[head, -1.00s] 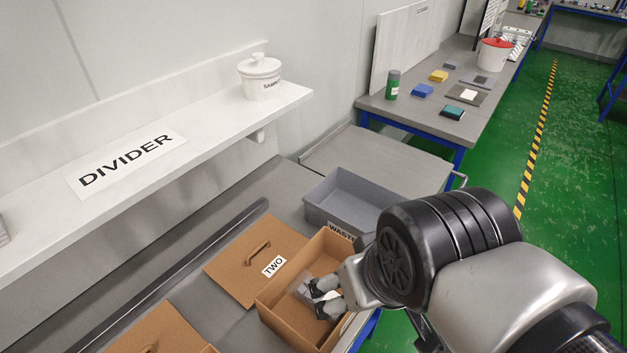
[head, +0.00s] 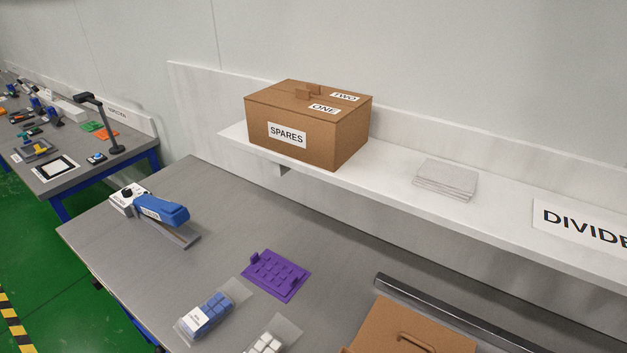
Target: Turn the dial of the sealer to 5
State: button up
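The sealer (head: 163,209) stands at the left end of the grey workbench in the head view. It has a blue upper arm, a white rear part and a grey lower bar. A small black dial (head: 128,192) sits on top of the white rear part. The dial's numbers and pointer are too small to read from here. My gripper is outside the view.
A purple tray (head: 276,275) lies on the workbench (head: 200,268), with bagged blue blocks (head: 208,315) and white blocks (head: 266,345) nearby. A brown lid (head: 405,330) lies at the front. The shelf above holds a SPARES box (head: 290,138) and grey sheets (head: 445,179).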

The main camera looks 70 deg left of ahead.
aim_at(127, 193)
jog(key=u, duration=3.4)
jog(key=i+j+z, duration=0.3)
jog(key=i+j, duration=0.35)
jog(key=i+j+z, duration=0.15)
jog(key=i+j, duration=0.15)
jog(key=i+j+z, duration=0.1)
jog(key=i+j, duration=0.25)
jog(key=i+j+z, duration=0.15)
jog(key=i+j, duration=0.15)
jog(key=i+j+z, duration=0.15)
jog(key=i+j, duration=0.15)
jog(key=j, duration=0.2)
jog(key=i+j+z, duration=0.15)
jog(key=j, duration=0.3)
jog(key=i+j+z, duration=0.1)
jog(key=i+j, duration=0.25)
jog(key=j, duration=0.15)
